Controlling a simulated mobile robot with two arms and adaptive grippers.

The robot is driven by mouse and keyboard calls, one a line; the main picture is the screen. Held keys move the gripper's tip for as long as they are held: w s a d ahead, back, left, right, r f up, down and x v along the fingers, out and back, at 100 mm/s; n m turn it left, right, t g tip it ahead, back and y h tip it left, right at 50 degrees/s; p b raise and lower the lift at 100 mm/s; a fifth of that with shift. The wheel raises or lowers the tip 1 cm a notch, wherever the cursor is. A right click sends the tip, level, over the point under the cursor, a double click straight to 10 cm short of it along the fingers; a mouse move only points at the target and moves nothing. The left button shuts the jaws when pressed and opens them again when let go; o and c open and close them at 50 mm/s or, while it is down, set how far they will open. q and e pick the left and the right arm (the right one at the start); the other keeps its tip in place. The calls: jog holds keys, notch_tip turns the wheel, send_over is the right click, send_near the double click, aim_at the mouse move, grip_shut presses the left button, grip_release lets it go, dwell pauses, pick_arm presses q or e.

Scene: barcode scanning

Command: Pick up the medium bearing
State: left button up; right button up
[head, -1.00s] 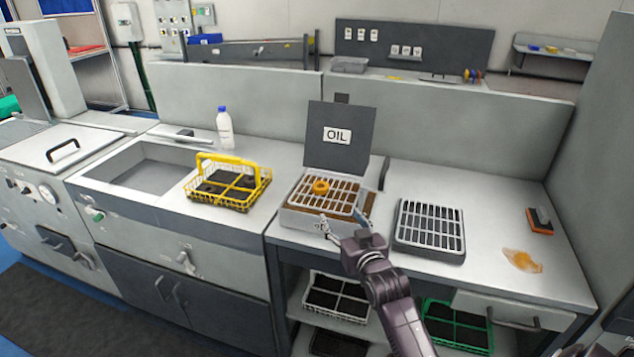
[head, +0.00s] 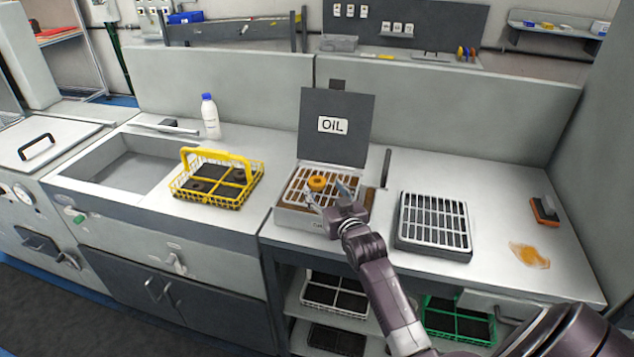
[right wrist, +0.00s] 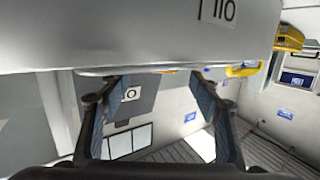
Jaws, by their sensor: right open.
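An orange ring-shaped bearing (head: 317,183) lies on the white grate (head: 298,190) of the open oil box. The box lid (head: 333,125), marked OIL, stands upright behind it. My right gripper (head: 329,193) is open and empty beside the bearing, its fingers at the front of the grate on either side. Whether the fingers touch the bearing is not clear. In the right wrist view the two fingers (right wrist: 160,105) are spread apart below the grey box front (right wrist: 130,35); the bearing cannot be made out for sure there. My left gripper is not in view.
A yellow wire basket (head: 183,192) with dark ring-like parts stands left, near a sink and a white bottle (head: 210,118). A drain grate tray (head: 432,206) sits right of the box. A brush (head: 545,210) and orange spill (head: 530,255) lie further right.

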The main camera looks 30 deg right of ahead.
aim_at(318, 182)
jog(key=x, duration=0.3)
jog(key=shift+w+a+p, duration=0.1)
jog(key=shift+w+p, duration=0.1)
jog(key=shift+p, duration=0.2)
jog(key=shift+w+f, duration=0.2)
jog(key=shift+w, duration=0.25)
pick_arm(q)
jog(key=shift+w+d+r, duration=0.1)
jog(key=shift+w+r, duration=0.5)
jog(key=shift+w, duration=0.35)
pick_arm(e)
jog(key=c, duration=1.3)
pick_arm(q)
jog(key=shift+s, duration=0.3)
pick_arm(e)
jog(key=shift+c, duration=0.4)
jog(key=shift+r, duration=0.15)
